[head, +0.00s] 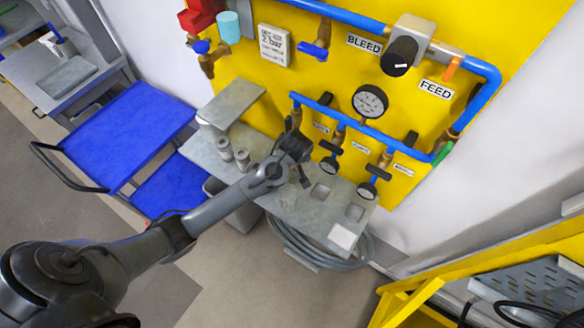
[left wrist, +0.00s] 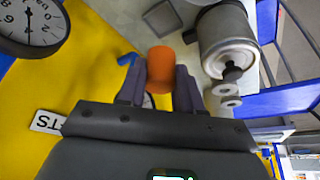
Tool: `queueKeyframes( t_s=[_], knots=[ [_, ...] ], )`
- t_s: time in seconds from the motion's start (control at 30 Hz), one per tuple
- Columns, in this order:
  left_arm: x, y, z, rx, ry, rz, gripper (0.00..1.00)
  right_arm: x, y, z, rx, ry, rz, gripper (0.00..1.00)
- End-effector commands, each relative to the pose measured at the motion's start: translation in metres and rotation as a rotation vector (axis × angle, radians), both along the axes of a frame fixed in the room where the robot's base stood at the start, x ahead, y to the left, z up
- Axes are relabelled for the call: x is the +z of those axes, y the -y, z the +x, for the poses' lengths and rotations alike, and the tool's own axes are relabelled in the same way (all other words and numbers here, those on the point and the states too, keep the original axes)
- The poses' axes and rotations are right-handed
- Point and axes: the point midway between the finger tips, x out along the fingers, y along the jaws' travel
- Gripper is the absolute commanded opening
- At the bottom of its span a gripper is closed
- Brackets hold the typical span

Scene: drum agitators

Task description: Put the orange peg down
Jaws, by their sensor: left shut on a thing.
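The orange peg (left wrist: 160,66) shows in the left wrist view as a short orange cylinder between the two dark fingers of my left gripper (left wrist: 160,85). The fingers are shut on it. In the head view my left gripper (head: 293,147) is over the grey shelf, in front of the yellow panel. The peg is hidden there behind the gripper, so its height above the shelf cannot be told. My right gripper is in neither view.
The yellow panel (head: 330,75) carries blue pipes, black-handled valves and a gauge (head: 370,101). A blue cart (head: 130,135) stands left. A coiled hose (head: 310,250) hangs below the shelf.

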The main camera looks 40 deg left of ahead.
Motion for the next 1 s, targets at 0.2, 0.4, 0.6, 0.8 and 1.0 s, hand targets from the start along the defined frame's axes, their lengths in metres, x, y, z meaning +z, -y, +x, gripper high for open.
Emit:
queueKeyframes(
  t_s=[0.2,0.4,0.6,0.8,1.0],
  knots=[
    [-0.055,0.001,-0.001,-0.002,-0.006,-0.001,0.0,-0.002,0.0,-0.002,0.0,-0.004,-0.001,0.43],
    [-0.093,0.0,-0.001,-0.001,-0.003,0.0,0.0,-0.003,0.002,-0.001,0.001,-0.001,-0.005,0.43],
    [-0.11,0.001,0.0,-0.003,-0.002,-0.001,0.0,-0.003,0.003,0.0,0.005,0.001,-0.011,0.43],
    [-0.11,-0.009,0.008,0.0,0.001,-0.001,0.0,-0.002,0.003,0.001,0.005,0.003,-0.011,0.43],
    [-0.11,-0.031,0.026,0.0,-0.001,-0.001,0.0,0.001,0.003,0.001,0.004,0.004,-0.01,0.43]
  ],
)
